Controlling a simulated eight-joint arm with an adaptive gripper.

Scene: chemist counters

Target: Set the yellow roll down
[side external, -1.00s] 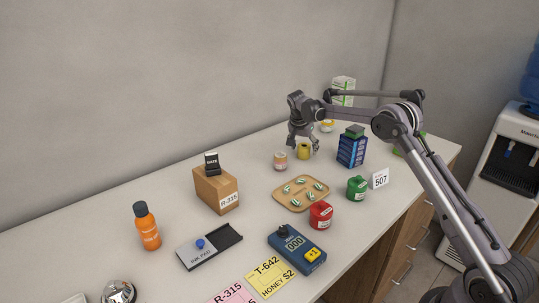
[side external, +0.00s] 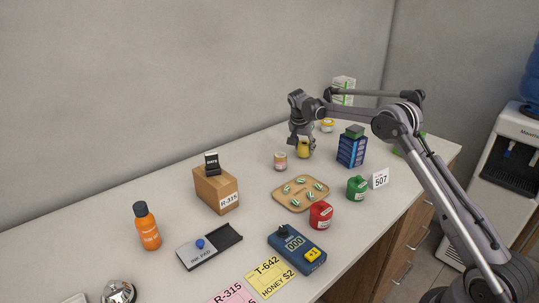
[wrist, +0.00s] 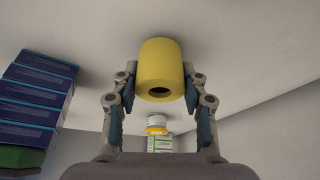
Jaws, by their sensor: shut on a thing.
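The yellow roll (side external: 304,151) is a short upright cylinder at the far part of the counter (side external: 130,278). My gripper (side external: 303,147) reaches down over it and is shut on it. In the wrist view the roll (wrist: 160,65) sits between the two fingers (wrist: 160,88), one against each side, with its dark hole facing the camera. The roll's far end is at or very close to the counter; I cannot tell if it touches.
A small pink-labelled jar (side external: 280,161) stands just left of the roll. A stack of blue boxes (side external: 351,147) is to its right. A wooden tray (side external: 280,198) with several striped pieces lies in front. A white-and-green box (side external: 343,88) and a yellow-banded jar (side external: 327,126) stand behind.

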